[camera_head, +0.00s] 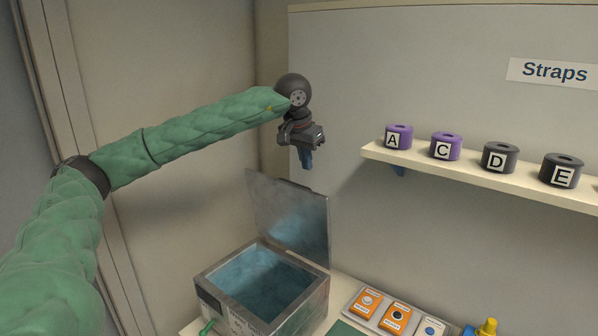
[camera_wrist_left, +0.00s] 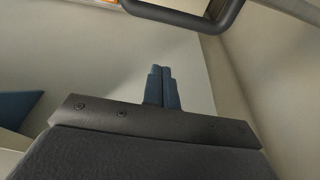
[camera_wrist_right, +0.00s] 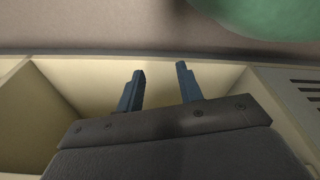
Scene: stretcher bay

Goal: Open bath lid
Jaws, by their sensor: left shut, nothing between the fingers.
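The bath (camera_head: 262,290) is a grey metal box at the lower middle of the head view, with a bluish interior showing. Its lid (camera_head: 290,222) stands raised, hinged at the back right side and roughly upright. My left gripper (camera_head: 306,163) hangs above the raised lid, pointing down, apart from it. Its blue fingers are together and empty, as the left wrist view shows (camera_wrist_left: 162,85). A dark bar-like handle (camera_wrist_left: 190,15) crosses the top of the left wrist view. My right gripper (camera_wrist_right: 160,82) shows only in its own wrist view, with fingers apart and nothing between them.
A shelf (camera_head: 480,185) on the right wall carries several strap rolls, purple and black. Orange and white boxes (camera_head: 395,314) lie in a tray right of the bath. A yellow object (camera_head: 488,326) stands at the bottom right. Cream compartment walls (camera_wrist_right: 60,85) surround the right gripper.

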